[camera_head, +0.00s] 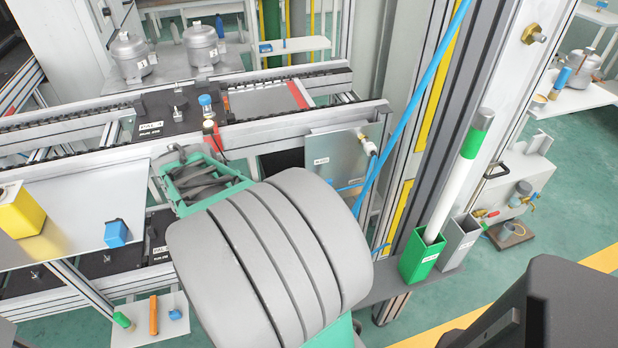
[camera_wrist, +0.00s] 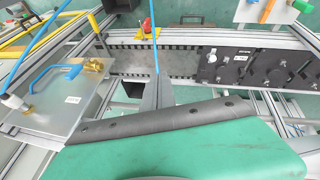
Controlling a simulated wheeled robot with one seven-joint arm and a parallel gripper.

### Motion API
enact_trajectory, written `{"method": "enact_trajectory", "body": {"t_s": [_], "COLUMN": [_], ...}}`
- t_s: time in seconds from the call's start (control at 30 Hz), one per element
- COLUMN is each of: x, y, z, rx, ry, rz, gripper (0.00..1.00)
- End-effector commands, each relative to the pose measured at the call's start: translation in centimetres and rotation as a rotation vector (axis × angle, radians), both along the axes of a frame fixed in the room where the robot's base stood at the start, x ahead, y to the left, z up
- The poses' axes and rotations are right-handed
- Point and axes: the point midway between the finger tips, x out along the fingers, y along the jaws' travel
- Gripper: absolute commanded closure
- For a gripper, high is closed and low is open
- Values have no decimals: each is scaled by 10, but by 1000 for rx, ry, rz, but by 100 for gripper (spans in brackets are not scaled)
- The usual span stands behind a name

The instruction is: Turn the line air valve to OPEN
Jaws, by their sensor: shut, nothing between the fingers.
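The metal air panel (camera_head: 345,152) with a small label stands right of my arm in the head view. It also shows at the left of the wrist view (camera_wrist: 62,115), with a white fitting (camera_wrist: 14,101), a brass fitting (camera_wrist: 92,64) and a curved blue piece (camera_wrist: 52,72) between them. I cannot tell for sure which part is the valve's handle or which way it is turned. My gripper (camera_wrist: 157,92) is shut and empty, right of the panel in the wrist view and apart from the brass fitting. In the head view my grey and green arm hides much of the area left of the panel.
A blue hose (camera_head: 403,110) runs up past the aluminium post (camera_head: 440,130). A green holder (camera_head: 419,257) with a white tube stands right of the panel. A conveyor (camera_head: 100,165) with dark fixtures lies left, and a yellow block (camera_head: 20,212) sits on a plate.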

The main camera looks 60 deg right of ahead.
Motion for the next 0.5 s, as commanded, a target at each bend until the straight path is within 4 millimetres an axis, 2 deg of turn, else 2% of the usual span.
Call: {"method": "enact_trajectory", "body": {"t_s": [0.03, 0.1, 0.17, 0.2, 0.27, 0.37, 0.5], "x": [-21, -50, -69, -78, -85, -86, -89], "y": [-46, -95, -121, -132, -141, -147, -162], "z": [6, 8, 9, 8, 6, -4, -27], "rx": [-49, -118, -158, -176, -190, -190, -188], "ry": [19, 43, 60, 68, 76, 78, 78], "rz": [-104, -210, -268, -291, -309, -310, -312], "gripper": [100, 100, 100, 100, 100, 100, 100]}}
